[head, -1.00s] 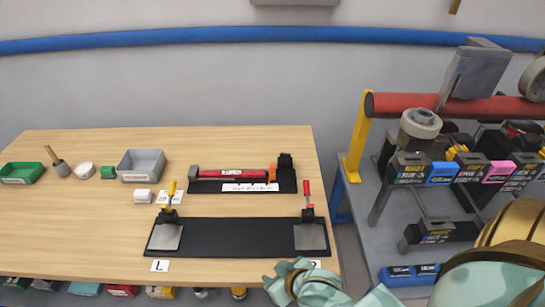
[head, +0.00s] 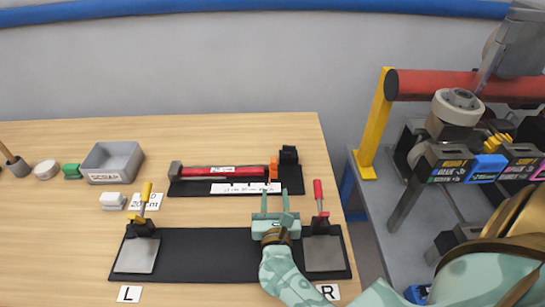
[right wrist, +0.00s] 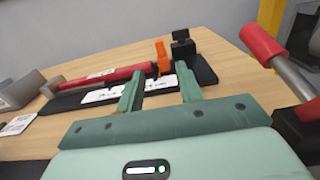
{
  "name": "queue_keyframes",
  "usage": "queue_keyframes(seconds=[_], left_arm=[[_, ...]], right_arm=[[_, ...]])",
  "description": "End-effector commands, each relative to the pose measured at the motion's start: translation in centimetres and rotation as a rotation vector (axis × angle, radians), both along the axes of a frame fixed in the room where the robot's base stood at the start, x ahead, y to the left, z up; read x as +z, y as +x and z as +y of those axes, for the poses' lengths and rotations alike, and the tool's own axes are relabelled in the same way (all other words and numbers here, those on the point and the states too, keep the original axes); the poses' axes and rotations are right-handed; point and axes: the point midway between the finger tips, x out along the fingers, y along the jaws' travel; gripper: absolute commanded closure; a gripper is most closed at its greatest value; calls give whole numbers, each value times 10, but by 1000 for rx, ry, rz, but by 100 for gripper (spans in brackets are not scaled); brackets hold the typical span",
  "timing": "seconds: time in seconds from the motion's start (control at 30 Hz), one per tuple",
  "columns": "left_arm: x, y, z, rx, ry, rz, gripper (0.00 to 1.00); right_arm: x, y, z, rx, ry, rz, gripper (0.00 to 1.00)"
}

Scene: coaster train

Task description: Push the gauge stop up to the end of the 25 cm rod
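The red rod (head: 225,171) with a white label lies along a black gauge base (head: 205,188), its left end by a grey end block (head: 176,170). The orange gauge stop (head: 274,168) stands at the rod's right end; I cannot tell whether they touch. A black block (head: 289,156) stands just right of the stop. My right gripper (head: 275,200) is open and empty, in front of the gauge with its fingers pointing toward the stop. In the right wrist view the stop (right wrist: 162,57) shows between and beyond the fingers (right wrist: 158,80). My left gripper is not in view.
A black board (head: 200,260) with yellow-handled (head: 146,195) and red-handled (head: 318,195) clamps lies in front of the gauge. The red-handled clamp is close right of my right gripper. A grey bin (head: 112,160) and white block (head: 113,200) are at left.

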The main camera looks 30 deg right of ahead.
Motion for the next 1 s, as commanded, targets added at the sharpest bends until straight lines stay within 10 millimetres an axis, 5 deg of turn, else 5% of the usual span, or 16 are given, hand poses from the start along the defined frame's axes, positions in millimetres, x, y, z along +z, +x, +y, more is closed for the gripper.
queue_keyframes(seconds=[0.53, 1.0], left_arm=[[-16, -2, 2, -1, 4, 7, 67], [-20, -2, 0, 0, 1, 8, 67]], right_arm=[[1, 108, -66, 2, -7, 0, 64], [2, 128, -79, 3, -9, 1, 64]])
